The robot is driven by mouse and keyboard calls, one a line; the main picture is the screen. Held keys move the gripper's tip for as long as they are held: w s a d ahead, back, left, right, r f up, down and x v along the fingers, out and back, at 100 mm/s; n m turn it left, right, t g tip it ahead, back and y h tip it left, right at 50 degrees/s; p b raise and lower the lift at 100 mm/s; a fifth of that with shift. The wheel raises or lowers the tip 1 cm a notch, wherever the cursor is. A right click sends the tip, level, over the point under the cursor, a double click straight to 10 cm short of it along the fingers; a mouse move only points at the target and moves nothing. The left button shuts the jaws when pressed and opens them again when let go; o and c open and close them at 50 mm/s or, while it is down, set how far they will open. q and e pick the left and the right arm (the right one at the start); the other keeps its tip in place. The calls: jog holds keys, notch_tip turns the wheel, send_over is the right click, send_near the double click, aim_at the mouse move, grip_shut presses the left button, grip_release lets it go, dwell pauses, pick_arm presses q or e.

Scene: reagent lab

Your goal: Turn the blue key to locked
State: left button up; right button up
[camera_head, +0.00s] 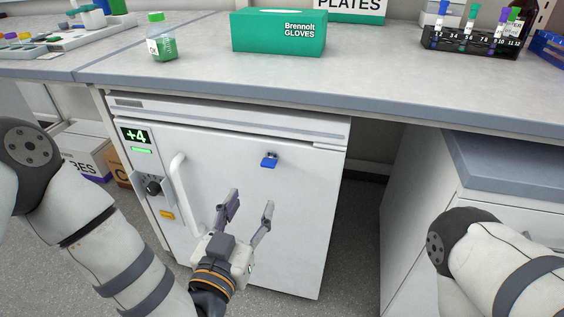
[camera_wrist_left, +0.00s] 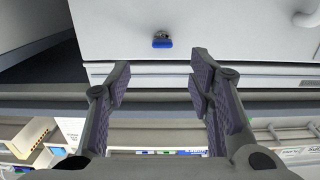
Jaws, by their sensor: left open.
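The blue key (camera_head: 269,162) sits in a lock on the upper part of the white fridge door (camera_head: 300,210) under the bench. It also shows in the left wrist view (camera_wrist_left: 162,43), with its blue bow lying wide. My left gripper (camera_head: 250,208) is open and empty in front of the door, below and a little left of the key. In the left wrist view the open fingers (camera_wrist_left: 160,85) are apart, with the key beyond them and nothing between them. My right arm shows at the right, but its gripper is out of view.
A white vertical handle (camera_head: 188,195) stands out left of my left gripper. A dial (camera_head: 153,187) and a green "+4" display (camera_head: 134,136) are at the door's left edge. The bench top (camera_head: 200,68) overhangs the fridge. A drawer cabinet (camera_head: 500,190) stands to the right.

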aim_at(267, 166)
pick_arm(q)
jog(key=x, duration=0.8)
jog(key=b+x, duration=0.1)
jog(key=x, duration=0.3)
jog(key=shift+w+a+r, duration=0.1)
jog(key=shift+a+r, duration=0.05)
jog(key=shift+r, duration=0.25)
grip_shut()
